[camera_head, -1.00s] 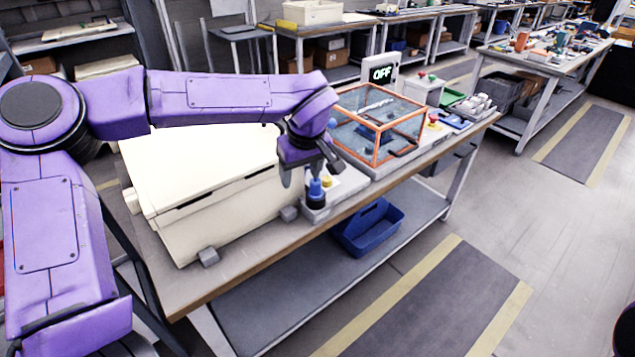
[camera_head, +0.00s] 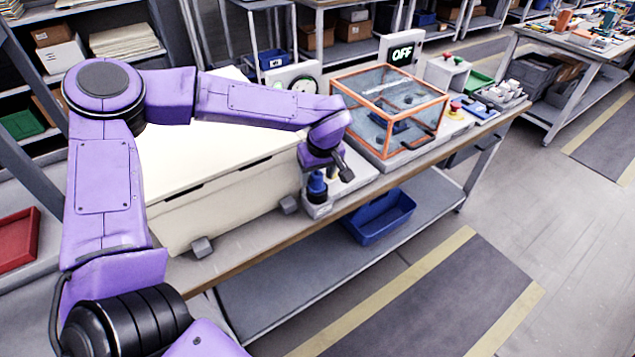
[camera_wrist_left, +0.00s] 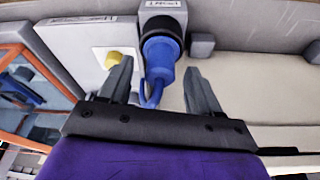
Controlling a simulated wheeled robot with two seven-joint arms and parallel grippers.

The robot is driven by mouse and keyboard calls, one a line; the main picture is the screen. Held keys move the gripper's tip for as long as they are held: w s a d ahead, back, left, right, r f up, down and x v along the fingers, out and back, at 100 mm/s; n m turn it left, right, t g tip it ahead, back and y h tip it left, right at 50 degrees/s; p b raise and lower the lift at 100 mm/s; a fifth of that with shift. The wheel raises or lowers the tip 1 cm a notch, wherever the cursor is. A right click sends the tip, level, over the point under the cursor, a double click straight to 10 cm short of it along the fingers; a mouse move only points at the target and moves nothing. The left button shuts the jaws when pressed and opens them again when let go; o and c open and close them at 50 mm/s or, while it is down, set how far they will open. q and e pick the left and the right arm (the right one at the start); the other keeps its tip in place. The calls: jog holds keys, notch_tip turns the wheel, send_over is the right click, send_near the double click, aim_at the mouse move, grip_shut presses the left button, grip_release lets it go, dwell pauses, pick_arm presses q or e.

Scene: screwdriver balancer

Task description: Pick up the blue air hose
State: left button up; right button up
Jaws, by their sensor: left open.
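In the head view the blue hose (camera_head: 317,184) sits at the front edge of the bench, just below my left gripper (camera_head: 328,168). The fingertips are small and partly hidden there. My right gripper is out of view.
A big cream case (camera_head: 240,193) lies left of the hose on the bench. An orange-framed clear box (camera_head: 440,104) stands to the right, by an OFF display (camera_head: 402,54). A yellow knob (camera_wrist_left: 114,60) is beside the hose. A blue bin (camera_head: 380,222) sits on the lower shelf.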

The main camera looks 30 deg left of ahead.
pick_arm(q)
jog(key=shift+a+f, duration=0.1)
jog(key=shift+f, duration=0.35)
grip_shut()
jog(key=shift+w+r, duration=0.1)
jog(key=shift+r, duration=0.5)
jog(key=s+d+r+b, duration=0.2)
jog(key=s+d+r, duration=0.7)
jog(key=r, duration=0.3)
jog(key=shift+s+d+b, duration=0.2)
jog(key=shift+d+b, duration=0.15)
jog(key=shift+d, duration=0.45)
